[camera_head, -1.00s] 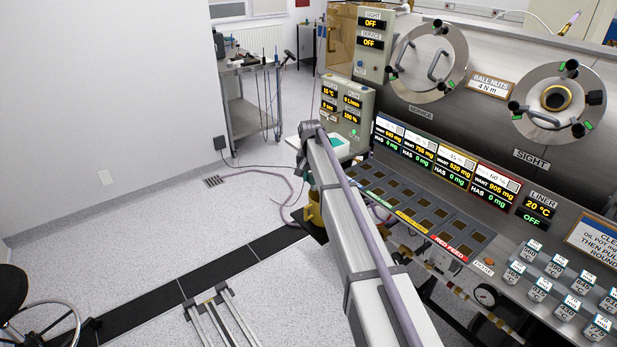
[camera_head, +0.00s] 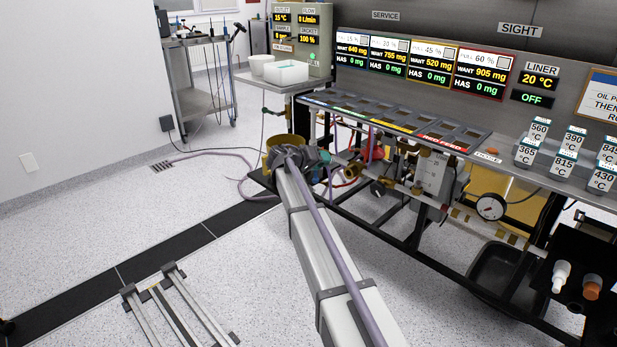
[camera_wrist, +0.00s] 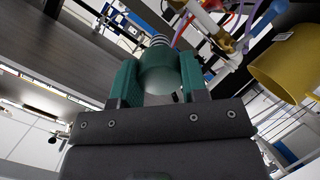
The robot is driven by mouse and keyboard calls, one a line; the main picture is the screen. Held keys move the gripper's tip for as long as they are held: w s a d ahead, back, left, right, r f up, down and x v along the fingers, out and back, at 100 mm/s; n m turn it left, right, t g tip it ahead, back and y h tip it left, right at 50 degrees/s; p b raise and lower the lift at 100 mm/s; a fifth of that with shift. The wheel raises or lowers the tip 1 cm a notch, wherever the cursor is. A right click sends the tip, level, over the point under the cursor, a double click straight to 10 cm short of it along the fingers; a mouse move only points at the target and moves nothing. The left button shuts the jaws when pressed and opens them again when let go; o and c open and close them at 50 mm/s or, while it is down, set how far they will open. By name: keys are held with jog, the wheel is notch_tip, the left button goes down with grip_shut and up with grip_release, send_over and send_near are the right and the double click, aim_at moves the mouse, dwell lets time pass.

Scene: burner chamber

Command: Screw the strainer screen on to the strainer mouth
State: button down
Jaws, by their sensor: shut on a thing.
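My gripper (camera_wrist: 160,80) has two teal fingers, shut on the sides of a round greenish cap with a ringed grey end. This looks like the strainer screen (camera_wrist: 158,68). Its ringed end points away from my palm. Pipework with red, yellow and brass fittings (camera_head: 375,150) runs under the bench, right of my wrist. I cannot pick out the strainer mouth for certain. No contact between the held part and the pipework is clear.
A yellow bucket (camera_wrist: 288,65) is close on the right in the wrist view; its rim also shows by my wrist in the head view (camera_head: 272,153). Black frame bars, hoses and a gauge (camera_head: 490,207) lie under the bench. The floor at left (camera_head: 90,225) is clear.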

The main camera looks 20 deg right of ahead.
notch_tip(320, 180, down, 11)
jog(key=d+n+t+h+b, duration=0.1)
jog(key=d+t+h+b, duration=0.1)
jog(key=b, duration=1.1)
jog(key=shift+s+t+h, duration=0.15)
jog(key=shift+t+h, duration=0.45)
jog(key=shift+t, duration=0.1)
jog(key=shift+r, duration=0.1)
jog(key=shift+x, duration=2.8)
jog(key=shift+d, duration=0.2)
